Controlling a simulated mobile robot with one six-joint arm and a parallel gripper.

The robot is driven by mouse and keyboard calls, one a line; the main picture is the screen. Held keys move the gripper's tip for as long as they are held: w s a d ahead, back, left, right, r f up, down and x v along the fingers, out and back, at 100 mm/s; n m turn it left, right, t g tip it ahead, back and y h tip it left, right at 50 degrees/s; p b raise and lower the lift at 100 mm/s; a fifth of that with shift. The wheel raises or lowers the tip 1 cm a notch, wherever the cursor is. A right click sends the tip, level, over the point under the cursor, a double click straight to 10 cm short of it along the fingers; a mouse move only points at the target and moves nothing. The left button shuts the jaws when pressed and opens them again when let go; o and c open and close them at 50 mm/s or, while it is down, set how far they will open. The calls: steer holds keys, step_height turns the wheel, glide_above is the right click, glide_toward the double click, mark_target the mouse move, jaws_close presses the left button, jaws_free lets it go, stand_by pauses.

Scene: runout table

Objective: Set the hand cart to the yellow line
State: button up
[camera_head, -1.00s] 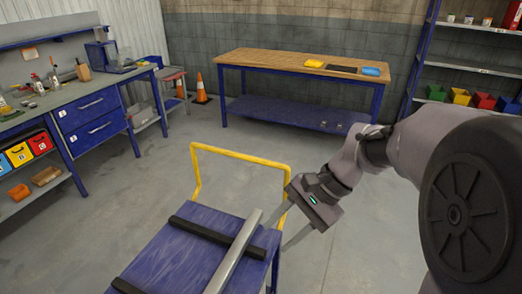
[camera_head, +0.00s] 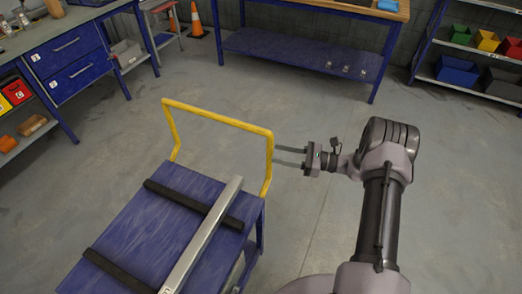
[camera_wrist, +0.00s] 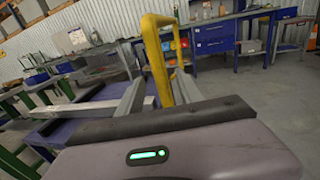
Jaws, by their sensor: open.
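The hand cart (camera_head: 165,215) has a blue deck, black strips across it and a yellow push handle (camera_head: 215,115) at its far end. A long grey metal bar (camera_head: 207,232) lies on the deck. My gripper (camera_head: 277,156) is open beside the handle's right post, fingers pointing left at it. In the wrist view the yellow handle (camera_wrist: 156,55) rises between the two spread fingers; whether they touch it I cannot tell. No yellow floor line is visible.
A blue workbench (camera_head: 310,55) stands at the back. A blue drawer bench (camera_head: 70,60) is at left, with an orange cone (camera_head: 196,22) behind it. Shelves with bins (camera_head: 457,70) stand at back right. The floor (camera_head: 330,110) between is clear.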

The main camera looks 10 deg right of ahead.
steer(key=b+x, duration=0.1)
steer(key=x, duration=0.6)
steer(key=shift+w+a, duration=0.1)
jaws_close()
stand_by(1.1)
